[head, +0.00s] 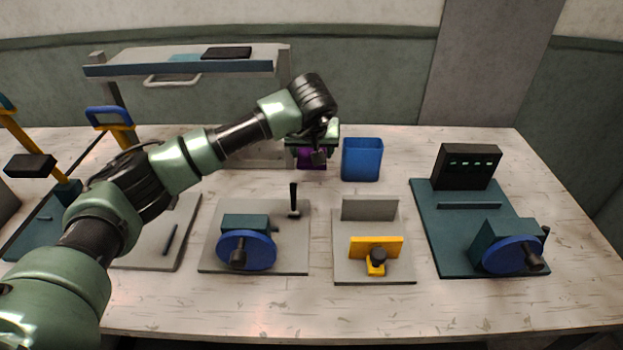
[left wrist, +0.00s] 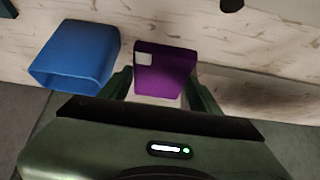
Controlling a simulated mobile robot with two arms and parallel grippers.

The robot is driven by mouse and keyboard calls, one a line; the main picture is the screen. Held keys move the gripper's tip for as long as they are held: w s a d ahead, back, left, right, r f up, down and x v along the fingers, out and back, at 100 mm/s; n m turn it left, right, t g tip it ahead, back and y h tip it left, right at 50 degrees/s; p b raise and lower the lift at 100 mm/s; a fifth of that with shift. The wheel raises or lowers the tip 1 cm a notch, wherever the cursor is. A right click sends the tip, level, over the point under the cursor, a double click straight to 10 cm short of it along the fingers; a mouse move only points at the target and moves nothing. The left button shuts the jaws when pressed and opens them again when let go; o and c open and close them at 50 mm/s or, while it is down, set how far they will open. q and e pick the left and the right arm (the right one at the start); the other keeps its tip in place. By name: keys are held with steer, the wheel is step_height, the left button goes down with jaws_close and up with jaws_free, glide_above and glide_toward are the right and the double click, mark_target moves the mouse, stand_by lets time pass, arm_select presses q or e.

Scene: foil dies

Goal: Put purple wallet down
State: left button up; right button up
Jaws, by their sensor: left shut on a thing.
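The purple wallet (left wrist: 163,72) is a flat purple piece with a pale square near one corner. It is between the fingers of my left gripper (left wrist: 160,82), which is shut on it. In the head view the wallet (head: 311,158) shows below my left gripper (head: 316,150), partly hidden by it, near the back of the table. I cannot tell whether the wallet touches the table. My right gripper is not in view.
A blue open bin (head: 362,160) stands just right of the wallet. Fixtures with a blue handwheel (head: 246,251), a yellow clamp (head: 376,247) and a dark display box (head: 467,167) stand on the table (head: 310,320). A raised shelf (head: 180,69) is at the back left.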

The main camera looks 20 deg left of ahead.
mark_target(312, 180)
arm_select(q)
step_height(312, 180, down, 3)
steer(key=shift+r+b, duration=0.2)
steer(key=shift+b, duration=0.3)
steer(key=shift+w+f, duration=0.25)
steer(key=shift+f, duration=0.3)
step_height(312, 180, down, 4)
steer(key=b, duration=0.3)
steer(key=shift+s+f, duration=0.15)
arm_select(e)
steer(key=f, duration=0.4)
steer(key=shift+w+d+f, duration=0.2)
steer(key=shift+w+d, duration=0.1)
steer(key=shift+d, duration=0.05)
arm_select(q)
steer(key=o, duration=1.4)
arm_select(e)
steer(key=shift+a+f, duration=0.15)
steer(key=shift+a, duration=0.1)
